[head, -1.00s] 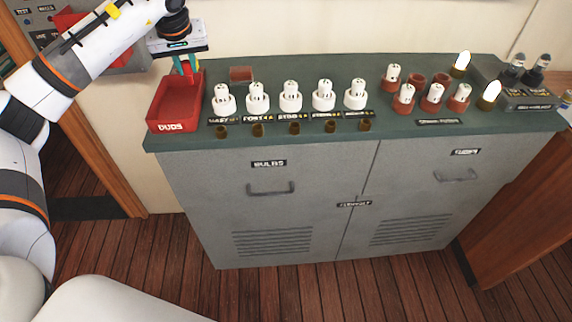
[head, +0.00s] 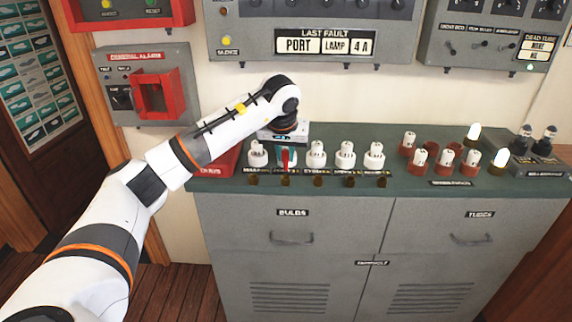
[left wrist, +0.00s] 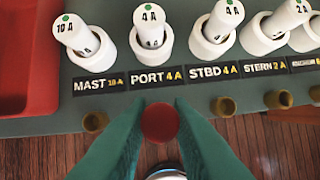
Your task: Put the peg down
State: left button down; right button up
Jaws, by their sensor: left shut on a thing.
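My left gripper (left wrist: 160,128) has green fingers shut on a red peg (left wrist: 160,122), seen end-on in the left wrist view. In the head view the gripper (head: 286,157) is at the front of the counter, by the PORT fuse, with the red peg (head: 286,160) upright in it. The peg is in line with the PORT 4 A label (left wrist: 157,78). Brass cups stand in front of the other labels, such as the MAST cup (left wrist: 95,121) and STBD cup (left wrist: 223,106). Any PORT cup is hidden; I cannot tell whether the peg touches it. My right gripper is not in view.
White fuse holders, including PORT (left wrist: 151,38), stand in a row behind the labels. The red DUDS tray (left wrist: 30,60) is at the left. Red-based tubes (head: 420,160) and lamps stand at the right. The counter (head: 420,186) ends just in front of the cups.

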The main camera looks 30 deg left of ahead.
aim_at(285, 160)
pick_arm(q)
notch_tip(285, 160, down, 2)
jog(key=shift+f, duration=0.65)
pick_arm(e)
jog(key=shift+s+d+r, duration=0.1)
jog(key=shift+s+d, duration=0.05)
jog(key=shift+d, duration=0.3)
pick_arm(q)
jog(key=shift+f, duration=0.25)
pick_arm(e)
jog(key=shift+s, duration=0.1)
pick_arm(q)
jog(key=c, duration=1.3)
grip_release()
